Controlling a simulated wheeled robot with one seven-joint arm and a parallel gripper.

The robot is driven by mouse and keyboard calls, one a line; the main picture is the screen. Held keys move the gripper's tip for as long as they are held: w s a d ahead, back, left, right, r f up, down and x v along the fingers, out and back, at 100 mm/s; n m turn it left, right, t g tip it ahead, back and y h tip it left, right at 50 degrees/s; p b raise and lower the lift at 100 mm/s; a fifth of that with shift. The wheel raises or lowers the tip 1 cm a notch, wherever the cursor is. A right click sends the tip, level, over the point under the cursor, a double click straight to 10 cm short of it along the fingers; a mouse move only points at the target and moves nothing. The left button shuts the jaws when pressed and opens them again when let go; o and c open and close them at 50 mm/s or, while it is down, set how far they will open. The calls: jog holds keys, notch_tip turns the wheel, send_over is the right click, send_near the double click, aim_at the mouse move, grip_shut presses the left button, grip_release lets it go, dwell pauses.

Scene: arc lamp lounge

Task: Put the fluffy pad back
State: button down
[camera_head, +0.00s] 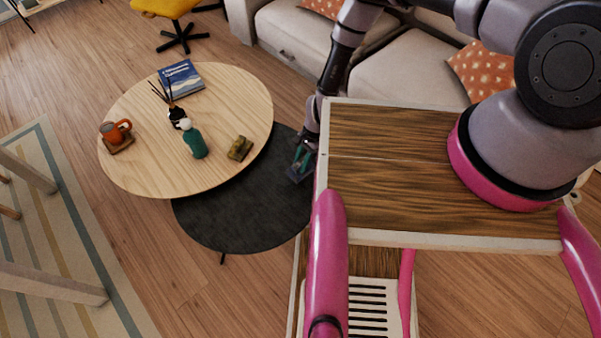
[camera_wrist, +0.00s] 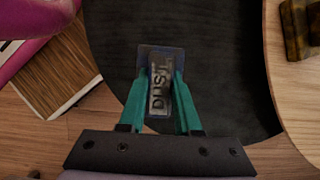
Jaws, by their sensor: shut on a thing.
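The fluffy pad (camera_wrist: 159,85) is a small dark blue-grey block with a grey face lettered "DUST". My gripper (camera_wrist: 163,76) is shut on it, with a teal finger on each side in the wrist view. In the head view my gripper (camera_head: 302,160) hangs down at the right edge of the low black round table (camera_head: 235,215). The pad (camera_head: 298,175) shows there as a small dark shape at the fingertips. The black top lies below the pad in the wrist view. I cannot tell whether the pad touches it.
A higher light-wood round table (camera_head: 140,160) overlaps the black one. A sofa (camera_head: 400,70) stands behind. The black top's front is clear.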

jog(key=shift+f, duration=2.75)
jog(key=shift+f, duration=0.15)
jog(key=c, duration=0.6)
grip_release()
